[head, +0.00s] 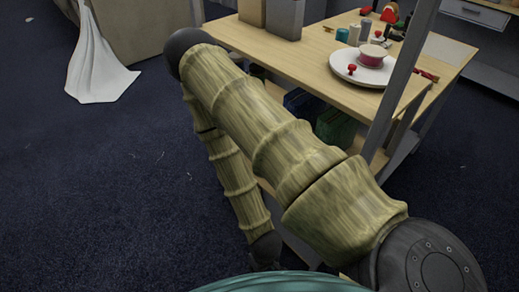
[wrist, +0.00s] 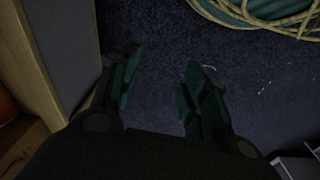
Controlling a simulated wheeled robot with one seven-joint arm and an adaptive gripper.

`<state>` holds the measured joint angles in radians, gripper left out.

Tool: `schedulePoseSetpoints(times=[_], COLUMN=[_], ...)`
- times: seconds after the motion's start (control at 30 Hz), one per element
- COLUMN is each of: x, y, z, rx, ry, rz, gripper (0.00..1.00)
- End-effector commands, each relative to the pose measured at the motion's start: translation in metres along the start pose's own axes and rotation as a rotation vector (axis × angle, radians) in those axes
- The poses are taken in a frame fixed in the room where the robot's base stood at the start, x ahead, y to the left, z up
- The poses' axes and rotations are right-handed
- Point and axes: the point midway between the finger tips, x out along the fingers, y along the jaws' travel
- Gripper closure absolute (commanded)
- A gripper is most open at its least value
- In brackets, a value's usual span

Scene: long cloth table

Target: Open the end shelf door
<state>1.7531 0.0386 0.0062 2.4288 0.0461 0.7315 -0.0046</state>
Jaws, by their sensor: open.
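The wooden table (head: 300,58) with shelf space under its top stands beyond my arm in the head view. My arm covers much of its near end, and I cannot make out the end shelf door there. In the wrist view, a grey panel (wrist: 68,38) beside a wooden edge (wrist: 32,65) stands at the left; I cannot tell whether it is the door. My gripper (wrist: 160,88) is open, with dark green fingers apart and nothing between them. Its left finger is close to the panel; contact is unclear. In the head view the gripper is low, partly hidden at the bottom.
A green item (head: 336,127) sits on the shelf below. A grey post (head: 400,85) rises at the right. Dark carpet (head: 110,190) is open at the left.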

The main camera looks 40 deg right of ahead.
Motion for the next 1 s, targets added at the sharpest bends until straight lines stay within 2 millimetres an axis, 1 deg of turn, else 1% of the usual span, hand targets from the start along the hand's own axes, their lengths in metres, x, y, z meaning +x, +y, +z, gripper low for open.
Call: schedulePoseSetpoints(times=[0.03, 0.07, 0.1, 0.17, 0.2, 0.4, 0.5, 0.7, 0.9, 1.0], x=[0.023, 0.032, 0.044, 0.063, 0.074, 0.121, 0.141, 0.172, 0.196, 0.206], y=[0.0, 0.001, 0.003, 0.005, 0.007, 0.02, 0.026, 0.039, 0.052, 0.058], z=[-0.014, -0.023, -0.036, -0.057, -0.071, -0.137, -0.168, -0.224, -0.272, -0.291], rx=[0.01, 0.022, 0.039, 0.07, 0.091, 0.193, 0.243, 0.348, 0.455, 0.511], ry=[0.035, 0.058, 0.094, 0.149, 0.188, 0.369, 0.458, 0.626, 0.781, 0.851], rz=[0.012, 0.022, 0.036, 0.061, 0.077, 0.167, 0.212, 0.31, 0.417, 0.473], gripper=[0.54, 0.54, 0.54, 0.54, 0.54, 0.54, 0.54, 0.54, 0.54, 0.54])
